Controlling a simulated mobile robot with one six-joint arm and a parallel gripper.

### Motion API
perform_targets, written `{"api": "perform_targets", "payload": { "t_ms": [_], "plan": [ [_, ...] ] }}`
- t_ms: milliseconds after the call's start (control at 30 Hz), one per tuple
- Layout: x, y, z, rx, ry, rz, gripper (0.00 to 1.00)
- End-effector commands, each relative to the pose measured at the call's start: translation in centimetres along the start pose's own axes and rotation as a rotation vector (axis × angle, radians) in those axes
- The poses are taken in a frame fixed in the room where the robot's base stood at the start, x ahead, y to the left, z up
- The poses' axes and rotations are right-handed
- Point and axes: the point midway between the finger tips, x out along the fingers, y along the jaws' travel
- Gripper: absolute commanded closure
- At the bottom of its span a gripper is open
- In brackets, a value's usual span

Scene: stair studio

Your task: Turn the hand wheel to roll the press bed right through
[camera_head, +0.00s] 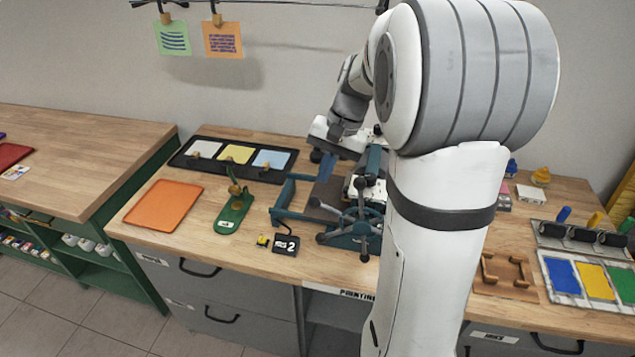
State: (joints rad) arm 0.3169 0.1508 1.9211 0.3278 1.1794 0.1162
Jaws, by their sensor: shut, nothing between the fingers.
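The press (371,158) is a blue-green machine on the wooden bench, partly hidden behind my arm. Its hand wheel (356,215) has several dark spokes with round knobs and faces the front of the bench. The press bed (325,195) is a flat dark slab that shows on the left side of the press, beside a blue frame (287,195). My gripper (326,152) is above the back of the press, behind and above the hand wheel, and apart from the wheel. It is shut and empty; its fingertips are small and hard to make out.
A black rack with coloured cards (185,163) lies behind. Right are a wooden holder (505,272) and ink trays (545,258).

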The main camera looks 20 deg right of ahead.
Motion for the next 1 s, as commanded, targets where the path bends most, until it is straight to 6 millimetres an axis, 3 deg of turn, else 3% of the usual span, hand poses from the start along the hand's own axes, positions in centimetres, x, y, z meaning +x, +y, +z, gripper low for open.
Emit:
{"api": "perform_targets", "payload": {
  "t_ms": [100, 300, 1000],
  "plan": [
    [1.9, -0.1, 0.1, -0.001, -0.004, 0.002, 1.0],
    [4.0, 0.0, 0.1, -0.001, -0.002, 0.001, 1.0],
    [4.8, 0.4, -0.4, 0.021, 0.003, 0.047, 1.0]
  ]
}}
